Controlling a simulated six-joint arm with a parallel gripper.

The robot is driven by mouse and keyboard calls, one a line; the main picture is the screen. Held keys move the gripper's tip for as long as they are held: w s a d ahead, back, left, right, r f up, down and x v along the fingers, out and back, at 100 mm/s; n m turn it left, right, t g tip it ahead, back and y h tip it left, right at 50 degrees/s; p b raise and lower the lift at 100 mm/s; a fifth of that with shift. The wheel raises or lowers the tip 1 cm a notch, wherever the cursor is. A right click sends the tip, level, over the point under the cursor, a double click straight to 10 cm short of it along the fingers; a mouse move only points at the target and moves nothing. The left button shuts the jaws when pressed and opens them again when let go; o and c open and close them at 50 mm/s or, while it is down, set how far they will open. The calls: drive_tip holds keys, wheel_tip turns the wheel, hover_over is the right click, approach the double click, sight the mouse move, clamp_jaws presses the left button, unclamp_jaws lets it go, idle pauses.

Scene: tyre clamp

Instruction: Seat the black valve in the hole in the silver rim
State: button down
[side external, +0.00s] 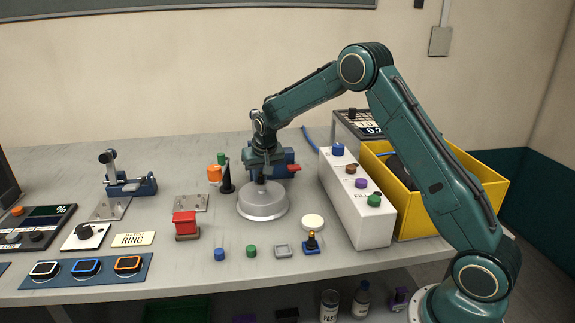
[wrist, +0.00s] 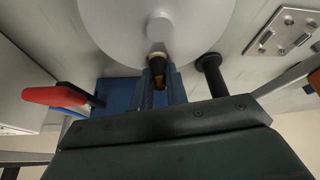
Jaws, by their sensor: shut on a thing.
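The silver rim (side external: 262,206) lies on the bench as a wide disc with a raised hub. It fills the top of the wrist view (wrist: 205,25). My gripper (side external: 262,168) is above the rim, pointing down. In the wrist view its narrow fingers (wrist: 160,92) are shut on the dark valve (wrist: 157,70), which shows a brownish end. The valve's far end is at a pale ring by the rim's hub. I cannot tell whether it touches the rim or is inside the hole. The hole itself is hidden.
A blue clamp with a red handle (side external: 294,168) stands just behind the rim. A black post (side external: 226,180) stands close to its left. A white block with coloured knobs (side external: 355,205) and a yellow bin (side external: 415,222) are to the right. Small buttons lie in front.

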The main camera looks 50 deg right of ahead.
drive_tip(key=c, duration=1.4)
unclamp_jaws()
drive_tip(key=shift+f, duration=0.1)
drive_tip(key=shift+v, duration=6.15)
